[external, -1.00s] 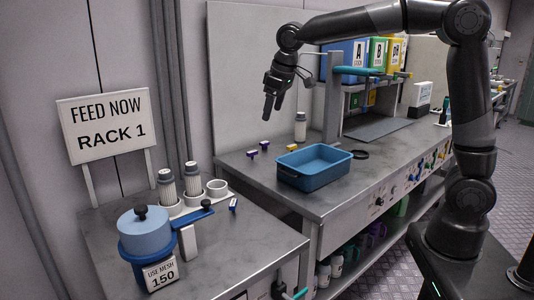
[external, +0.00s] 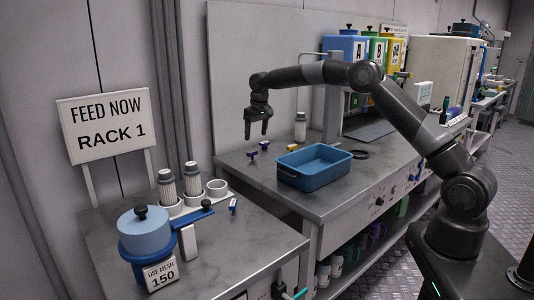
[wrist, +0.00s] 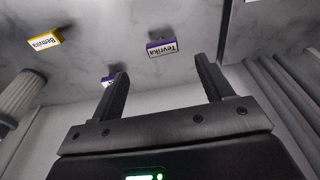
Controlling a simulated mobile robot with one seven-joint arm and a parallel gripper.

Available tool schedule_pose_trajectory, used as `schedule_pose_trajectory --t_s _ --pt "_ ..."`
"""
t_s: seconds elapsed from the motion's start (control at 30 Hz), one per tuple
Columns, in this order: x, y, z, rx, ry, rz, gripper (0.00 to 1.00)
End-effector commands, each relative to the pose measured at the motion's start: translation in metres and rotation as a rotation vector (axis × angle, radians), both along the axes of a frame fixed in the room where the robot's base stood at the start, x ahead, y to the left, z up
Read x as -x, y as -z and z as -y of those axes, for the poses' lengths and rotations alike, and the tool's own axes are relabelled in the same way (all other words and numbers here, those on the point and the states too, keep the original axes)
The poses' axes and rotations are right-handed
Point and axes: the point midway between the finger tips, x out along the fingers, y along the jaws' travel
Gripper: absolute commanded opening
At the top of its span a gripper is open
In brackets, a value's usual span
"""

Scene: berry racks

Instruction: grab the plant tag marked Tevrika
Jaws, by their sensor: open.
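The Tevrika tag (wrist: 163,48) is a small purple-edged tag with a white label, readable in the wrist view just beyond and between my fingertips. In the external view it appears to be the nearer purple tag (external: 252,157) on the grey bench. My gripper (external: 257,132) points down above the bench near the tags; in the wrist view my gripper (wrist: 162,68) is open with nothing between its fingers. A second purple tag (wrist: 108,80) is partly hidden behind the left finger. A yellow tag marked Bemvira (wrist: 43,37) lies to the left.
A blue tray (external: 314,168) stands on the bench right of the tags. A wall panel (external: 235,80) rises behind the bench. Colored boxes (external: 345,48) stand farther right.

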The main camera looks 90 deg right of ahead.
Motion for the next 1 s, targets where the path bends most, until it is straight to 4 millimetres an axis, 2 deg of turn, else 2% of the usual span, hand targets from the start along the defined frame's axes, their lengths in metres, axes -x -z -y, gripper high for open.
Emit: schedule_pose_trajectory --t_s 0.3,0.47,0.73,0.87,1.0 --pt "-0.005 0.045 0.005 -0.001 0.0 -0.001 0.73" --pt "-0.009 0.058 0.007 -0.001 -0.001 -0.002 0.73" --pt "-0.019 0.091 0.013 -0.002 -0.001 -0.001 0.73" --pt "-0.02 0.101 0.015 -0.001 -0.001 -0.001 0.73" --pt "-0.02 0.102 0.015 0.001 -0.001 -0.001 0.73"
